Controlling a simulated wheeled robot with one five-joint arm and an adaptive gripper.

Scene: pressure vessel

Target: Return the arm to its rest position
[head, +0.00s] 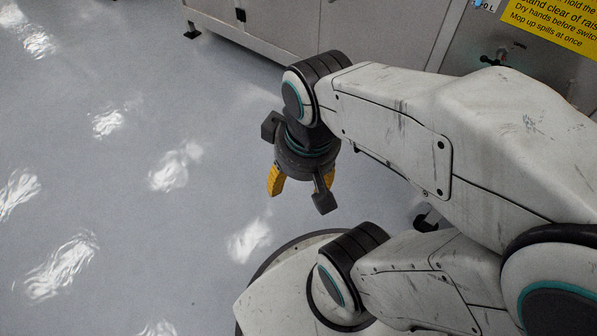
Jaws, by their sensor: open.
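My arm (430,130) is white and scuffed. It reaches in from the right side of the head view and bends down at a black and teal wrist joint. My gripper (301,184) hangs below that joint with its yellow-tipped fingers pointing down. The fingers are spread apart and I see nothing between them. The gripper is over the bare grey floor, beside my round base at the bottom of the view.
A grey metal cabinet (270,28) on short feet stands along the top. To its right is a grey panel (478,45) with a yellow notice (548,28). The shiny floor (120,190) at left is clear.

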